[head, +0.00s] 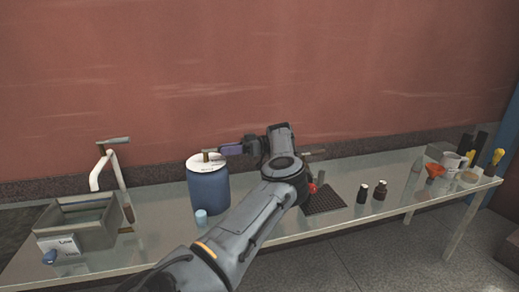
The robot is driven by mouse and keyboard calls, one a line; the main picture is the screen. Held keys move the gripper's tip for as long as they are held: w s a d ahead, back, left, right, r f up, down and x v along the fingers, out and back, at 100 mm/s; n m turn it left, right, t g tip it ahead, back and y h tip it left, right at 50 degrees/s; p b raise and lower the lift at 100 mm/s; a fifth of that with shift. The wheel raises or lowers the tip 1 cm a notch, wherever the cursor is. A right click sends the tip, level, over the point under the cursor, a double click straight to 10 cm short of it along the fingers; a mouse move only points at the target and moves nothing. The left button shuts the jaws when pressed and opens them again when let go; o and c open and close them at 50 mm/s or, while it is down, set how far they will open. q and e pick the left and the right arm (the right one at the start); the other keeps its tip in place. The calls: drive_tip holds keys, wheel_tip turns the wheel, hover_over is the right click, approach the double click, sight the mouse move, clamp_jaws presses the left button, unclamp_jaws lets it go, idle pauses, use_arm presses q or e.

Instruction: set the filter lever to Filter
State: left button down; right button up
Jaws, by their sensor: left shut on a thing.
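A blue drum (208,190) stands on the metal table, with a white labelled top (196,164). A small brown lever (206,156) stands up on that top; the lettering around it is too small to read, so I cannot tell which setting it points to. My left gripper (223,149) reaches in from the right over the drum's top and is shut on the lever. Its fingers hide part of the lever and the right side of the top. My right gripper is not in view.
A sink (83,221) with a tap (98,168) and a Low/High knob (49,257) is at the left. A dark grid (323,200), two dark bottles (380,190) and an orange funnel (434,171) are to the right.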

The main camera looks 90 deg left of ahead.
use_arm(q)
drive_tip(key=shift+r, duration=0.15)
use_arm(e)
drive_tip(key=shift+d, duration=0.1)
use_arm(q)
drive_tip(key=c, duration=1.1)
unclamp_jaws()
drive_tip(key=shift+s, duration=0.1)
drive_tip(key=o, duration=0.3)
drive_tip(key=shift+s, duration=0.1)
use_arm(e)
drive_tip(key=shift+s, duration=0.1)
